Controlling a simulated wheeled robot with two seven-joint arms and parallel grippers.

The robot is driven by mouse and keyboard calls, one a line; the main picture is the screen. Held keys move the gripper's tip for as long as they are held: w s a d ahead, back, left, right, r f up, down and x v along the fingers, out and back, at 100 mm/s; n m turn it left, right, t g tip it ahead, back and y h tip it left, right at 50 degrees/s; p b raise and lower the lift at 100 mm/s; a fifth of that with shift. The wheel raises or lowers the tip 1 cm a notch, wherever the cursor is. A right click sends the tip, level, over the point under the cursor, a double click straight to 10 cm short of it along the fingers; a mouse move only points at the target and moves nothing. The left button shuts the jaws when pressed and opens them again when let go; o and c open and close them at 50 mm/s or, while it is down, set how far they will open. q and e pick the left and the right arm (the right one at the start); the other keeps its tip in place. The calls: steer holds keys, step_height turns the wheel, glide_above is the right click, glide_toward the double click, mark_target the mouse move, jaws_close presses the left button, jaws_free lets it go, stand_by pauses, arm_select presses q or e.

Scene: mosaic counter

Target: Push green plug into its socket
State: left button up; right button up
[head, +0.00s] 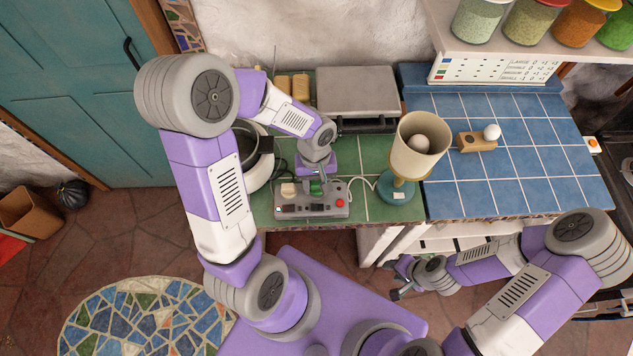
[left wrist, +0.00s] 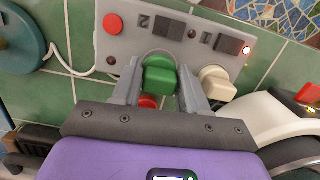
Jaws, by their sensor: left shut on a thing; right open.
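The green plug (left wrist: 160,76) is between the fingers of my left gripper (left wrist: 159,84), which is shut on it. In the head view the green plug (head: 316,187) shows small under my left gripper (head: 318,178), at the back edge of the grey power strip (head: 312,206). In the left wrist view the plug is against or just above a round socket at the edge of the strip (left wrist: 185,38); I cannot tell how deep it sits. A white plug (left wrist: 216,83) is in the strip beside it. My right gripper (head: 398,280) is open and empty, low before the counter.
A lamp (head: 416,150) stands right of the strip on the green tiles. A white round appliance (head: 256,165) is close on the left. A red part (left wrist: 148,101) shows below the green plug. Blue tiles at right hold a wooden block (head: 477,141).

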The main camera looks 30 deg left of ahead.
mark_target(316, 183)
arm_select(q)
steer(key=shift+f+b, duration=0.5)
steer(key=shift+f, duration=0.05)
steer(key=o, duration=1.2)
steer(key=shift+c, duration=0.2)
steer(key=r, duration=0.2)
steer(key=r+p, duration=0.1)
steer(key=r, duration=0.2)
steer(key=w+r, duration=0.1)
steer(key=r, duration=0.1)
steer(key=shift+a+r, duration=0.3)
steer(key=shift+a, duration=0.05)
steer(key=shift+s, duration=0.1)
